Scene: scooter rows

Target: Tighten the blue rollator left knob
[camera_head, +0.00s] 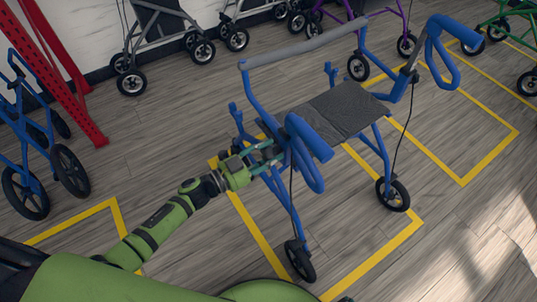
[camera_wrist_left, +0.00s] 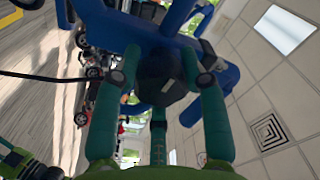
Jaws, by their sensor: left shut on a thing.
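The blue rollator (camera_head: 292,205) stands upright on the wood floor in the middle of the head view, with a dark grey seat, a grey backrest bar and blue loop handles. My left gripper (camera_head: 270,155) reaches in from the left to the near side of its frame, just below the near handle (camera_head: 312,138). In the left wrist view a dark, faceted knob (camera_wrist_left: 162,78) sits between the green fingers of my left gripper (camera_wrist_left: 163,66), which are shut on it. Blue frame tubes (camera_wrist_left: 120,30) lie behind the knob. My right gripper is not in view.
Yellow floor lines (camera_head: 375,263) mark bays around the rollator. Another blue rollator (camera_head: 25,150) and a red perforated post (camera_head: 65,75) stand at the left. Several more walkers line the back wall. A thin dark cable (camera_head: 407,115) hangs from the far handle.

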